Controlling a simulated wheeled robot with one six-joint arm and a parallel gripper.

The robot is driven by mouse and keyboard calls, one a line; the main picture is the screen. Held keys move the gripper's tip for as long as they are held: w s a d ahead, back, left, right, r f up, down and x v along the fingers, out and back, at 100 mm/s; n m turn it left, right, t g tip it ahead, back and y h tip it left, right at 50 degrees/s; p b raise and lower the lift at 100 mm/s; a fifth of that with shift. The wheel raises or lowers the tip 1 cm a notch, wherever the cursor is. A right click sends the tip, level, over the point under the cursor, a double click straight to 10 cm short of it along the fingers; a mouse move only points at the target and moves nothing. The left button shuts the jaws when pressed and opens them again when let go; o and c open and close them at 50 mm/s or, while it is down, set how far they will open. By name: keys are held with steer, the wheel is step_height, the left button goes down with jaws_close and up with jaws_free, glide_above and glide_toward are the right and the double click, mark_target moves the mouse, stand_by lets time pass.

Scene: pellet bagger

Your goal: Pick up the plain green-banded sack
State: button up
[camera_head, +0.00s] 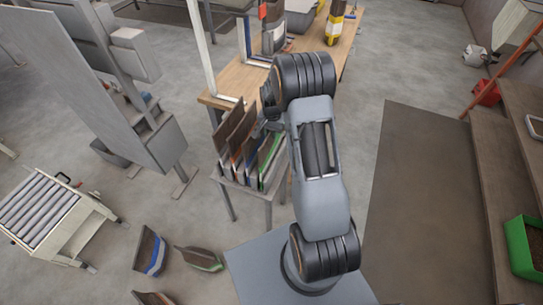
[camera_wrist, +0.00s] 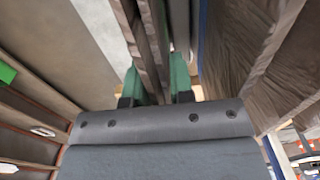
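Several brown sacks stand on edge in a small rack (camera_head: 230,182) left of my arm. One of them, a sack with a green band (camera_head: 269,172), stands at the rack's right side. Another green-banded sack (camera_head: 203,259) lies on the floor. I cannot tell from here which one is plain. My gripper (camera_head: 270,127) is over the rack, largely hidden by my arm. In the wrist view, its two green-tipped fingers (camera_wrist: 158,84) are apart, with thin brown sack edges (camera_wrist: 150,38) between or just beyond them. I cannot see contact.
A blue-banded sack (camera_head: 151,252) lies on the floor. A roller conveyor (camera_head: 45,210) is at left. A dark mat (camera_head: 420,200) and shelving with a green bin (camera_head: 522,250) are at right.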

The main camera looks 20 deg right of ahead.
jaws_close()
steer(key=shift+r, duration=0.1)
